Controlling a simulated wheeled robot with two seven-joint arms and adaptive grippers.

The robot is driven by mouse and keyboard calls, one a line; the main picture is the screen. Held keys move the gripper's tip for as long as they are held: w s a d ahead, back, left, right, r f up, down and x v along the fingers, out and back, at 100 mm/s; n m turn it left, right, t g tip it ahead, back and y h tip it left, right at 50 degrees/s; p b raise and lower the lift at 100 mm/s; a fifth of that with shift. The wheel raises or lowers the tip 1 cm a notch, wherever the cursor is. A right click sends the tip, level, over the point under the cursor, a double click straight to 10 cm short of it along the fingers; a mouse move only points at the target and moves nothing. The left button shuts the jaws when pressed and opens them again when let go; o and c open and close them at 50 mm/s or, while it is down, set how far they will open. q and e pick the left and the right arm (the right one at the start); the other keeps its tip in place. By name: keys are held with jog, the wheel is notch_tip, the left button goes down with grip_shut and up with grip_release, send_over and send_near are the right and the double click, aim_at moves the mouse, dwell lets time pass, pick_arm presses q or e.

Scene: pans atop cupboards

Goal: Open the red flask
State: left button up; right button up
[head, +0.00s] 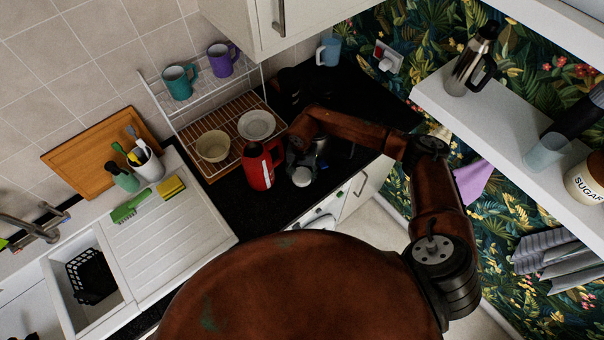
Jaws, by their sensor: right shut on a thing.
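The red flask (260,170) stands upright on the black worktop, in front of the dish rack. Its dark top and a dark handle on its right side show. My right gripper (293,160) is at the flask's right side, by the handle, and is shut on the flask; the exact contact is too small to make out. A small pale round thing (302,177) shows just below the gripper; I cannot tell what it is. My left gripper is not in view.
A wooden dish rack (226,135) with a bowl (213,146) and plates (257,125) stands behind the flask. A wall cupboard (275,25) hangs above. A white shelf (490,120) with a steel flask (472,62) is at right. The draining board (165,225) is mostly clear.

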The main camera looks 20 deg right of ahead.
aim_at(302, 175)
jog(key=shift+f, duration=0.25)
jog(key=o, duration=1.3)
jog(key=shift+r, duration=0.1)
jog(key=shift+r, duration=0.3)
notch_tip(302, 175, up, 12)
jog(key=b, duration=0.2)
jog(key=shift+f, duration=0.15)
